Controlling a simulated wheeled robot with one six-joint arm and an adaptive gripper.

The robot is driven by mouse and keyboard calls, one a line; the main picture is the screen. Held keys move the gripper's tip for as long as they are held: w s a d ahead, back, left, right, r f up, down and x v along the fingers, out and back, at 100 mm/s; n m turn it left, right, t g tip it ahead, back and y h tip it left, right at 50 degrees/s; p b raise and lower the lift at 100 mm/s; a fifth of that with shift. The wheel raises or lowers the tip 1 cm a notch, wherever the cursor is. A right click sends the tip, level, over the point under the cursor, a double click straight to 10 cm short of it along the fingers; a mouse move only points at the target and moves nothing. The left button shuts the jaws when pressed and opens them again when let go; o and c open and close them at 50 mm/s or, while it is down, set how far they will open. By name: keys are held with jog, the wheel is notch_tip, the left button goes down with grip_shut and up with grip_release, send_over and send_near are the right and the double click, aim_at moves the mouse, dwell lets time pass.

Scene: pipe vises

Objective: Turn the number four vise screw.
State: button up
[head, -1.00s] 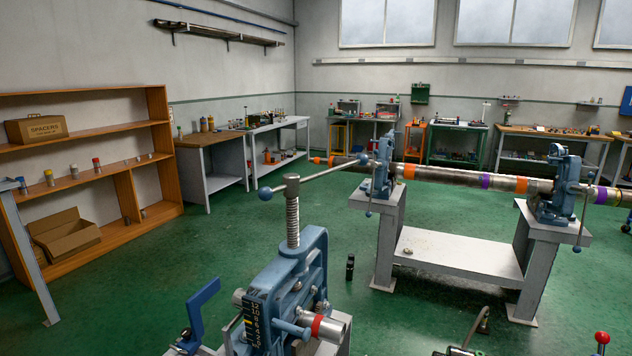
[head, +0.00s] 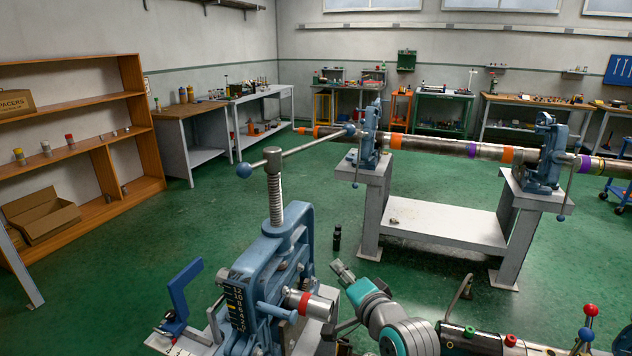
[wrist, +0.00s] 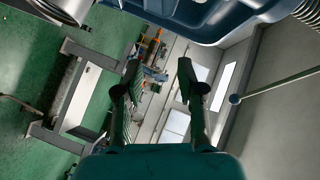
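The nearest vise (head: 262,270) is blue, with a threaded upright screw (head: 275,198) at its top. A long handle bar (head: 312,145) with blue ball ends crosses the screw head. A short pipe (head: 318,305) with a red band sits in its jaws. I cannot read which vise is number four. My gripper (head: 342,270) is low, right of this vise, apart from the bar. In the wrist view its two fingers (wrist: 158,80) are spread with nothing between them. There, the bar (wrist: 280,85) shows at right and the blue vise body (wrist: 215,18) at top.
Two more blue vises (head: 370,140) (head: 543,160) on a grey stand (head: 430,222) hold a long banded pipe (head: 430,147). A dark cylinder (head: 337,238) stands on the green floor. Wooden shelves (head: 85,160) are at left, benches behind. Open floor lies between the vise and the shelves.

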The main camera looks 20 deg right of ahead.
jog(key=w+r+m+y, duration=0.1)
jog(key=w+r, duration=0.2)
jog(key=r, duration=0.4)
jog(key=w+r, duration=0.3)
jog(key=r, duration=0.5)
jog(key=m, duration=0.1)
send_near(317, 143)
jog(key=shift+y, duration=0.4)
jog(key=x, duration=1)
jog(key=shift+w+d+f, duration=0.1)
jog(key=shift+w+d, duration=0.1)
jog(key=shift+w, duration=0.2)
jog(key=shift+c, duration=0.2)
grip_shut()
